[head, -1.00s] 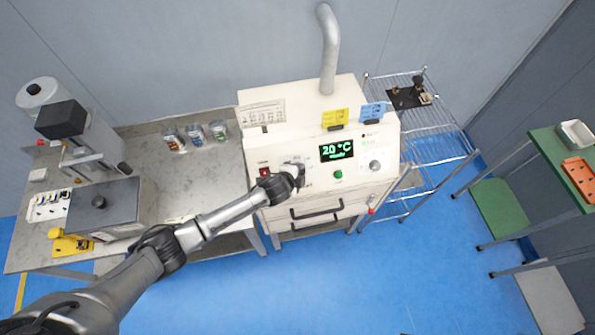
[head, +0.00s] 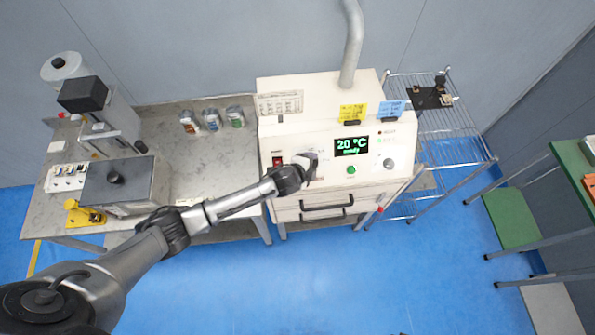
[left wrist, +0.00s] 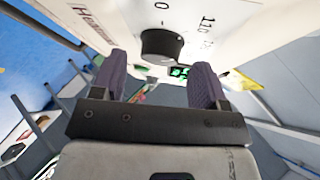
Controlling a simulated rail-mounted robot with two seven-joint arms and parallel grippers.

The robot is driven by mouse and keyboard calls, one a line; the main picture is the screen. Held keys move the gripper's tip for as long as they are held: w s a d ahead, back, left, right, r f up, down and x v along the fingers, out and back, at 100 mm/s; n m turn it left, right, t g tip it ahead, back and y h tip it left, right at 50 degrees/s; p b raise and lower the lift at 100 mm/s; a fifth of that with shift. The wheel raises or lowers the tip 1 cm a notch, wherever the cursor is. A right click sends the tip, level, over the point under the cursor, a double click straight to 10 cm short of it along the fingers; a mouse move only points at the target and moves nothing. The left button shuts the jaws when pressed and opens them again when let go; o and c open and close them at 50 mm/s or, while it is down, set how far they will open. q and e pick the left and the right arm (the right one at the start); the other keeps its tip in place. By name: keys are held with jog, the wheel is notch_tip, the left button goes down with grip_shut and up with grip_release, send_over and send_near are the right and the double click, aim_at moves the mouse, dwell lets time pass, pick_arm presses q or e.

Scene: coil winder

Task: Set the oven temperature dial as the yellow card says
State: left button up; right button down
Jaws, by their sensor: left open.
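The white oven (head: 300,112) stands in the middle of the head view. Its green display (head: 351,145) reads 20 °C with a smaller word below. The yellow card (head: 352,111) stands on top of the panel; its writing is too small to read. In the left wrist view the dark round temperature dial (left wrist: 162,45) sits on the panel with printed marks around it, just beyond and between my fingers. My left gripper (head: 308,163) is in front of the panel and hides the dial in the head view. In the left wrist view its two fingers (left wrist: 160,84) are apart with nothing between them.
A blue card (head: 391,109) stands right of the yellow one. The panel also has a red switch (head: 278,161), a green button (head: 351,170) and a grey knob (head: 388,164). A bench (head: 200,160) is left; a wire rack (head: 440,140) is right.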

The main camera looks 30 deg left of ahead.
pick_arm(q)
jog(key=v, duration=1.2)
jog(key=shift+s+b, duration=0.3)
jog(key=shift+r, duration=0.1)
